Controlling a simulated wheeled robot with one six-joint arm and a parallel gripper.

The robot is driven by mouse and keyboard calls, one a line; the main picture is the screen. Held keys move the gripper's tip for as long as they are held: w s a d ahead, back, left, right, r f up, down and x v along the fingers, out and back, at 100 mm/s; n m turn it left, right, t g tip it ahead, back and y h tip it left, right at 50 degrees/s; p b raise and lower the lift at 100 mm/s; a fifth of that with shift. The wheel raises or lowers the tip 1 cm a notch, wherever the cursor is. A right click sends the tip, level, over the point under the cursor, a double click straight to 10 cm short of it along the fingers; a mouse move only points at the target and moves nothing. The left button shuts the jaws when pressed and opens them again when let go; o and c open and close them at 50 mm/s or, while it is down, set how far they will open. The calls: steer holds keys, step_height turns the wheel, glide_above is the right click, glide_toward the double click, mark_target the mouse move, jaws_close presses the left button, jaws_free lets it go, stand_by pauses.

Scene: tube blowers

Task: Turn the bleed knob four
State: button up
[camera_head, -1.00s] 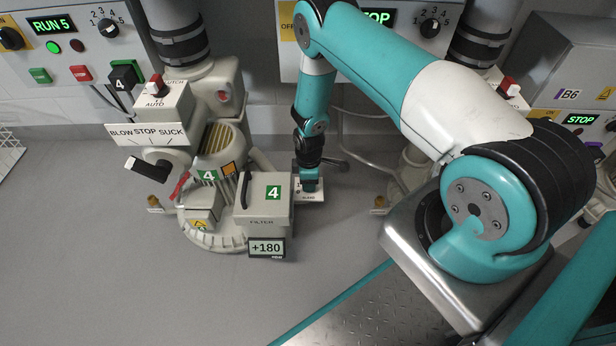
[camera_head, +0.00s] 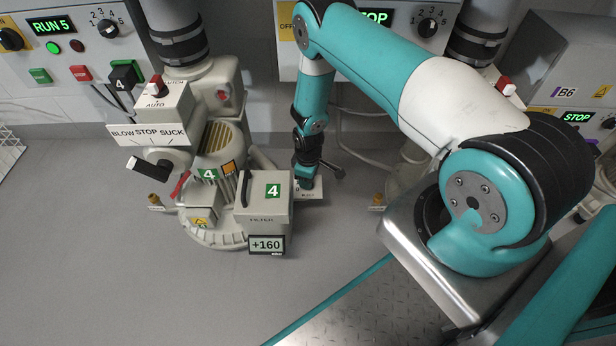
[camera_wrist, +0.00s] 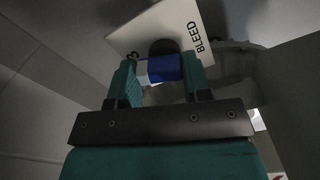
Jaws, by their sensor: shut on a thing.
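The bleed knob (camera_wrist: 165,67) shows in the wrist view as a blue block with a dark round part behind it, in front of a white plate (camera_wrist: 205,25) lettered BLEED. My gripper (camera_wrist: 160,80) has its two teal fingers on either side of the knob and is shut on it. In the head view my gripper (camera_head: 305,180) is low beside the right side of filter box four (camera_head: 265,205), at the small white plate (camera_head: 315,190). The knob itself is hidden there. The display (camera_head: 267,245) below the filter box reads +160.
Blower four (camera_head: 215,150) stands left of the filter box, with a BLOW STOP SUCK sign (camera_head: 145,134) and a black-handled lever (camera_head: 148,165). A panel (camera_head: 75,45) behind reads RUN 5. A metal rod with a dark knob (camera_head: 338,172) is close right of my gripper. Floor at the left front is clear.

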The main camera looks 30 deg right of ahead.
steer(key=o, duration=0.9)
step_height(320, 180, up, 17)
steer(key=p, duration=0.6)
steer(key=shift+r+p, duration=0.2)
steer(key=shift+p, duration=0.15)
steer(key=shift+a, duration=0.1)
